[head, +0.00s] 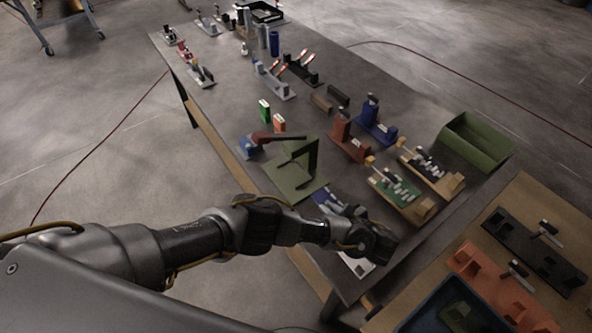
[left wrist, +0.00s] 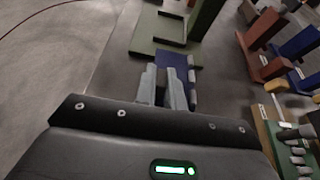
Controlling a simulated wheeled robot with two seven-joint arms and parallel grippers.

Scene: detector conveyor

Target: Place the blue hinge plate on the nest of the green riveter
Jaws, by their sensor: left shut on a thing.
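My left gripper (head: 342,208) is shut on the blue hinge plate (head: 324,197), near the table's front edge. In the left wrist view the grey fingers (left wrist: 166,88) show with the blue plate (left wrist: 180,59) extending beyond them and down their right side. The fingers hide part of it. The green riveter (head: 309,165), a flat green base with an upright angled frame, stands just beyond the plate in the head view. Its green base also shows at the top of the left wrist view (left wrist: 146,47). I cannot make out its nest clearly. My right gripper is not in view.
A red-and-blue device (head: 262,145) stands behind the riveter. Brown (head: 347,145) and blue (head: 375,122) fixtures and boards with green parts (head: 395,192) stand to the right. A green bin (head: 478,143) is at the far right. A white flat item (head: 357,265) lies near my wrist.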

